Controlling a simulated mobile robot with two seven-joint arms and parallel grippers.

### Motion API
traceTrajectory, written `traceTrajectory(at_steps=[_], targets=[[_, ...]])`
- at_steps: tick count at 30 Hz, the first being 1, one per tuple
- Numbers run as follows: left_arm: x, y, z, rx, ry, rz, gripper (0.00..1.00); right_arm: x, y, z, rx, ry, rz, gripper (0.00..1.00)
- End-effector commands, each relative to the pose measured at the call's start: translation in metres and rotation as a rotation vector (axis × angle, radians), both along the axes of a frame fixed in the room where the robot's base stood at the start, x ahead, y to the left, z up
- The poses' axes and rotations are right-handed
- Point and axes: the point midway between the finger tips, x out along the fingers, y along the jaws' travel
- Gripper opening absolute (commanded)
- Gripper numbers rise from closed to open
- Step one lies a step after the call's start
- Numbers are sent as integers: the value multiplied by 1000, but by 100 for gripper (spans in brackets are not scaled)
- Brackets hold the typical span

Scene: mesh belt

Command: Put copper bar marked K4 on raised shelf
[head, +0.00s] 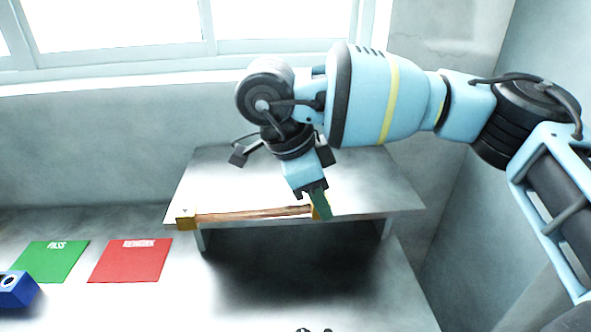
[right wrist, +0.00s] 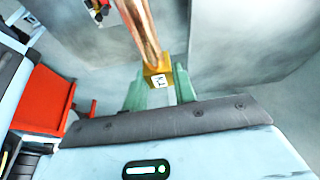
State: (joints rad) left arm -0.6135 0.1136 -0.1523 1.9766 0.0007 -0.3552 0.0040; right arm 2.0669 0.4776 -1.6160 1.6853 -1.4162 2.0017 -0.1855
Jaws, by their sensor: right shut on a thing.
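A long copper bar (head: 255,214) with brass-coloured end blocks lies level along the front edge of the raised white shelf (head: 360,180) in the head view. My right gripper (head: 319,208) is shut on the bar's right end block. In the right wrist view, the green fingers of this gripper (right wrist: 160,88) stand on both sides of the end block, and the copper bar (right wrist: 140,30) runs away from them. A small white label shows on the block; its mark is too small to read surely. I cannot tell whether the bar touches the shelf. My left gripper is out of view.
A green mat marked PASS (head: 50,263) and a red mat (head: 130,262) lie on the bench at left. A blue block (head: 15,290) with a round hole is at the left edge. The shelf top behind the bar looks clear. A wall and window stand behind.

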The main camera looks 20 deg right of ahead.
Motion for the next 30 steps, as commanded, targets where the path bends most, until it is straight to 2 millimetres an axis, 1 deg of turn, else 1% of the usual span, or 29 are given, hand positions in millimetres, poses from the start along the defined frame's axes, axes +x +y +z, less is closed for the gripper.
traceTrajectory(at_steps=[3,6,11,14,17,30], targets=[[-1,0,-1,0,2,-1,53,-8,-7,0,3,-2,-37,0],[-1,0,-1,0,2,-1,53,-12,-9,-1,2,-3,-54,0],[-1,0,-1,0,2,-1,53,-13,-10,0,2,-4,-60,0],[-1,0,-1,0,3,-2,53,-9,-12,-1,2,-4,-63,0],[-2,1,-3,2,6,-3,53,2,-21,-3,2,-4,-67,0],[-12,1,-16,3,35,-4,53,78,-78,-14,2,-1,-66,0]])
